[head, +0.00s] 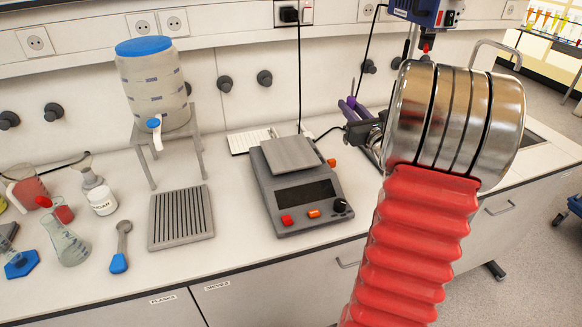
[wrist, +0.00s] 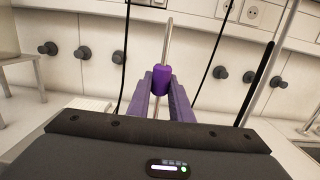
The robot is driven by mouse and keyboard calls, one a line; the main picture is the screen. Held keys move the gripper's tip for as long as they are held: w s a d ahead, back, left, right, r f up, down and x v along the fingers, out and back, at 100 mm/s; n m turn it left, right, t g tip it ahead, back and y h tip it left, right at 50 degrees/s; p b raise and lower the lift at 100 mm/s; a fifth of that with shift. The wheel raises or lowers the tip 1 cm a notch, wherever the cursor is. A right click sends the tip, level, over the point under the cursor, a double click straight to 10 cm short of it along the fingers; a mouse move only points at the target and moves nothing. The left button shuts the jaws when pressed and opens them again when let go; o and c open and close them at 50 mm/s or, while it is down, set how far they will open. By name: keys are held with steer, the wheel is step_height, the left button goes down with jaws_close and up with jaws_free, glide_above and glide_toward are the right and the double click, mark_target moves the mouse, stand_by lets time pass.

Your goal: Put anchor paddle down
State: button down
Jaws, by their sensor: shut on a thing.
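My gripper (head: 354,108) is at the right of the head view, above the bench and partly behind my arm. In the wrist view, its two purple fingers (wrist: 161,78) are shut on the purple sleeve of a thin metal rod, which I take as the anchor paddle (wrist: 168,40). The rod stands nearly upright, tilted slightly, and runs above and below the fingers. Its lower end is hidden behind my gripper body.
A grey scale (head: 292,165) stands left of my gripper, with a white keyboard (head: 250,138) behind it. A dispenser (head: 150,80) on a stand, a ribbed grey tray (head: 181,217), a spoon (head: 119,255) and glassware are further left. A blue stirrer motor (head: 422,12) hangs above right.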

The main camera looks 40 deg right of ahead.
steer(key=shift+f, duration=3.15)
steer(key=shift+f, duration=2)
steer(key=c, duration=1.6)
jaws_free()
